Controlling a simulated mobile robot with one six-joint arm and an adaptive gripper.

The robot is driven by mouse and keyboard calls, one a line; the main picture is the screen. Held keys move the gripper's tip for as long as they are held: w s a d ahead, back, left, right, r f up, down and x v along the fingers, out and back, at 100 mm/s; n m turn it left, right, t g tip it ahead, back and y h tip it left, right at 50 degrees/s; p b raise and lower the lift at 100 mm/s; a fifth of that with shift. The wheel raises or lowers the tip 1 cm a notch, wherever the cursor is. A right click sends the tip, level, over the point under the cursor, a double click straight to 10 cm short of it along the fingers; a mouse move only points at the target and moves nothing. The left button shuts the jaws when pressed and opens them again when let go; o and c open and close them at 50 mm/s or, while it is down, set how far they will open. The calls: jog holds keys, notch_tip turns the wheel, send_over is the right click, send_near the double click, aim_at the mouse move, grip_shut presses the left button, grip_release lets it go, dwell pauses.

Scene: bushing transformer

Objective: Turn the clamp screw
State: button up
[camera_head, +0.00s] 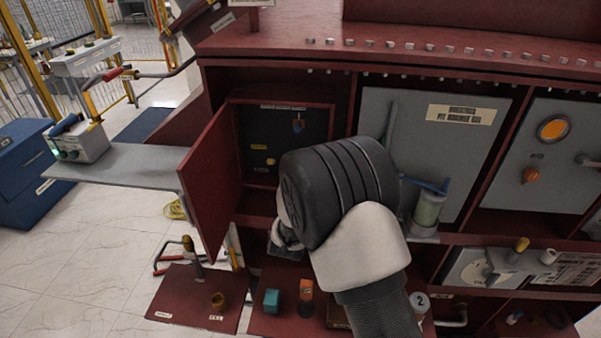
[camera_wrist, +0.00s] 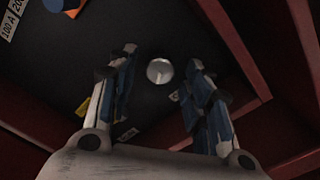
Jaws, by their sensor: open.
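A small round silver metal head (camera_wrist: 160,71), which may be the clamp screw, sits on the dark panel in the wrist view. My gripper (camera_wrist: 161,62) is open, with one finger to its left and one to its right in the picture. The head lies in the gap between the fingers, and I see no contact. The distance to it is hard to tell. In the head view my gripper (camera_head: 284,242) shows low in front of the open cabinet, partly covered by my dark wrist. I cannot make out the silver head there; my arm may hide it.
The red cabinet door (camera_head: 212,178) stands open on the left. Inside, the dark panel (camera_head: 262,135) carries a blue and red knob (camera_head: 298,124) and a yellow part (camera_head: 270,161). Red walls (camera_wrist: 235,45) stand close on the right in the wrist view. A grey shelf (camera_head: 120,168) juts out left.

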jog(key=s, duration=1.2)
jog(key=shift+a, duration=0.2)
jog(key=shift+w, duration=0.1)
jog(key=s+d+r+m+g+y+b, duration=0.3)
jog(key=s+d+r+m+g, duration=0.3)
jog(key=m, duration=0.6)
jog(key=s+d+f+m+g+h+b, duration=0.1)
jog(key=s+d+m+g, duration=0.2)
jog(key=s, duration=1)
jog(key=s+d+f+m+g+h+b, duration=0.1)
jog(key=s+d+m+g, duration=0.3)
jog(key=s+d+m, duration=0.5)
jog(key=s+d, duration=0.2)
jog(key=s, duration=0.1)
jog(key=shift+s+d, duration=0.15)
jog(key=shift+s, duration=0.25)
